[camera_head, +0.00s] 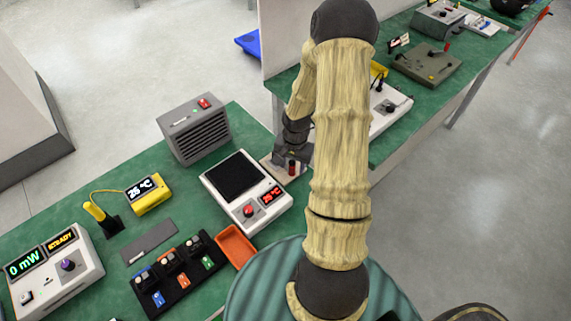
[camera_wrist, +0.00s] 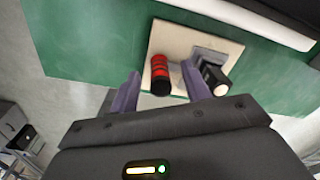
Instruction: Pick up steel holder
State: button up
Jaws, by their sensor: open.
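In the wrist view, a beige plate (camera_wrist: 170,42) lies on the green table. On it are a red-and-black cylinder (camera_wrist: 160,70) and a black cylinder with a pale end (camera_wrist: 215,78), beside a grey metal-looking piece (camera_wrist: 208,54). I cannot tell for sure which of these is the steel holder. My gripper (camera_wrist: 163,92) is open, its two purple-grey fingers pointing toward the plate. The red-and-black cylinder shows between the fingers, but I cannot tell how far ahead. In the head view, the red cylinder (camera_head: 292,167) shows near my wrist, and my arm hides part of the plate.
A white hotplate with a red display (camera_head: 246,212) stands left of the plate. A grey vented box (camera_head: 195,130) is behind it. An orange tray (camera_head: 235,246), a black rack with several parts (camera_head: 178,278) and a white meter (camera_head: 55,270) are nearer. A white panel rises behind my arm.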

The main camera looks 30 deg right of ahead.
grip_shut()
jog(key=shift+r, duration=0.1)
notch_tip(320, 180, up, 10)
jog(key=shift+f, duration=0.1)
dwell(0.4)
dwell(0.4)
